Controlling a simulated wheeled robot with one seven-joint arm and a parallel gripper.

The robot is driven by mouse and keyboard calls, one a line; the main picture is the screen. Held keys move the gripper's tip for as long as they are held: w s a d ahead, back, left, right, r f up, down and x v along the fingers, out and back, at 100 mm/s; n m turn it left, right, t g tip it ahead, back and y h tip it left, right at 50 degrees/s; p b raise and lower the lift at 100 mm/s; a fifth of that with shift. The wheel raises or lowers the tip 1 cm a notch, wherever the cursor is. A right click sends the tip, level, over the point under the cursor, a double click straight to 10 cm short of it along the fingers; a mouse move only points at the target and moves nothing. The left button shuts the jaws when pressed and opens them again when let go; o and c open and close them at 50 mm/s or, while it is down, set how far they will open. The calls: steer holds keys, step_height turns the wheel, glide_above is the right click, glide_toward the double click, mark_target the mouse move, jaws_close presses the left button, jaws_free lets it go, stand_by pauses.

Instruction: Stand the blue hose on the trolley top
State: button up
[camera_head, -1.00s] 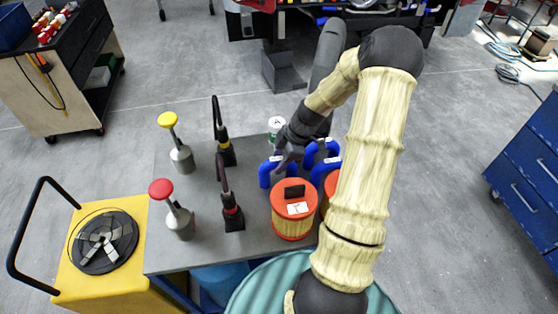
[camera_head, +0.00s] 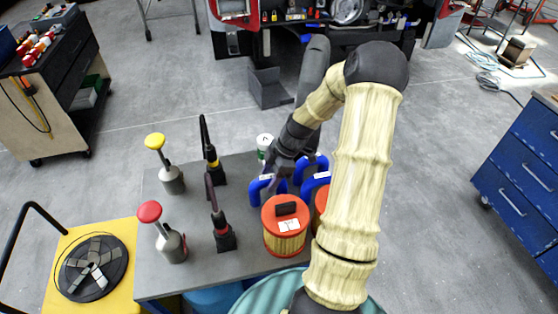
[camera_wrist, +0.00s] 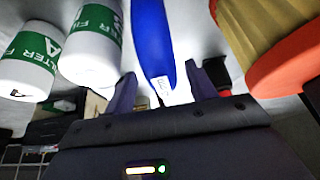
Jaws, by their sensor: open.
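Several bent blue hoses with white labels stand on the grey table top (camera_head: 190,205), close together behind the orange-rimmed filters. The nearest-left blue hose (camera_head: 261,188) is beside my gripper (camera_head: 279,180); another blue hose (camera_head: 313,165) is just right of it. My gripper is open and low among them, partly hidden by my wrist. In the wrist view a blue hose (camera_wrist: 153,40) with a white label runs down toward the gap between the spread fingers of my gripper (camera_wrist: 161,88). Contact cannot be told. I cannot tell which surface is the trolley top.
An orange-rimmed filter (camera_head: 286,235) stands in front of the hoses; a white-and-green filter (camera_head: 264,144) stands behind. Oil cans (camera_head: 172,245) and black-handled tools (camera_head: 222,232) stand left. A yellow trolley (camera_head: 120,265) is lower left, a dark-topped cart (camera_head: 75,50) upper left.

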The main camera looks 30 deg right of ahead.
steer(key=b+v, duration=0.1)
steer(key=v, duration=1)
steer(key=shift+s, duration=0.1)
steer(key=shift+a, duration=0.1)
steer(key=s+a+m+h, duration=0.2)
steer(key=s+a+m, duration=0.4)
steer(key=a, duration=0.3)
steer(key=s+a+r+m+t+h, duration=0.1)
steer(key=s+a+m+h, duration=0.2)
steer(key=s+a+m, duration=0.3)
steer(key=a+m, duration=0.2)
steer(key=shift+s+a+r+m, duration=0.15)
steer(key=shift+a+r+m, duration=0.05)
steer(key=shift+a+m, duration=0.2)
steer(key=shift+r, duration=0.25)
